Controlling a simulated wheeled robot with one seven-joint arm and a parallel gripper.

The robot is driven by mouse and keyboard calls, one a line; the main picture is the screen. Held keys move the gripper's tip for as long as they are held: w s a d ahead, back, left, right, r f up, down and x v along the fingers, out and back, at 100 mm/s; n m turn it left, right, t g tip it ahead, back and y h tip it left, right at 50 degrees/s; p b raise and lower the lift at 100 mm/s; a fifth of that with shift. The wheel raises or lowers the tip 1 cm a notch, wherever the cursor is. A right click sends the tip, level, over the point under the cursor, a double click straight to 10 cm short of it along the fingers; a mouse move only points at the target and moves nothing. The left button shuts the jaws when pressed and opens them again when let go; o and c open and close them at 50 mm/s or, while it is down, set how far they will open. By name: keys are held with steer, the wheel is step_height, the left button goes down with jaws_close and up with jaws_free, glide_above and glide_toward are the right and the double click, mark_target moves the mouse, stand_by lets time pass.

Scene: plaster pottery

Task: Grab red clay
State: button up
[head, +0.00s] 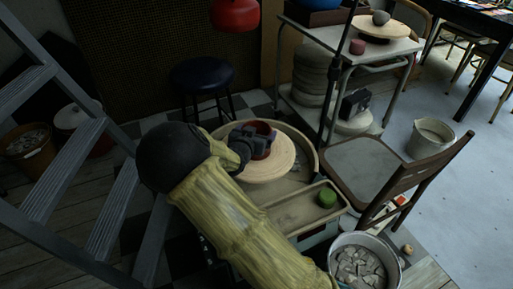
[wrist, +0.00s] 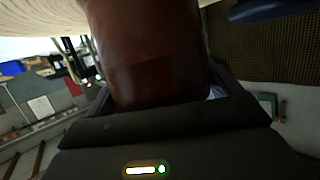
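A dark red, round-sided piece (head: 264,129), which looks like the red clay, sits on the pale round wheel head (head: 272,164). My gripper (head: 250,141) is at this piece, with its dark fingers at the piece's near side. In the wrist view the reddish-brown piece (wrist: 150,60) fills the space between my fingers (wrist: 165,105). A small light gap shows between the piece and the right finger, so the fingers look open around it. The fingertips' far ends are hidden behind the piece.
A green lump (head: 327,197) sits on the tray beside the wheel. A brown chair (head: 372,165) stands to the right, a bucket of shards (head: 362,266) in front. A grey stepladder (head: 75,175) is at left, a dark stool (head: 202,77) behind. The cart (head: 350,45) stands behind the wheel.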

steer(key=shift+r, duration=0.1)
steer(key=c, duration=0.6)
steer(key=shift+r, duration=0.1)
steer(key=shift+c, duration=0.2)
step_height(320, 180, up, 10)
steer(key=p, duration=0.5)
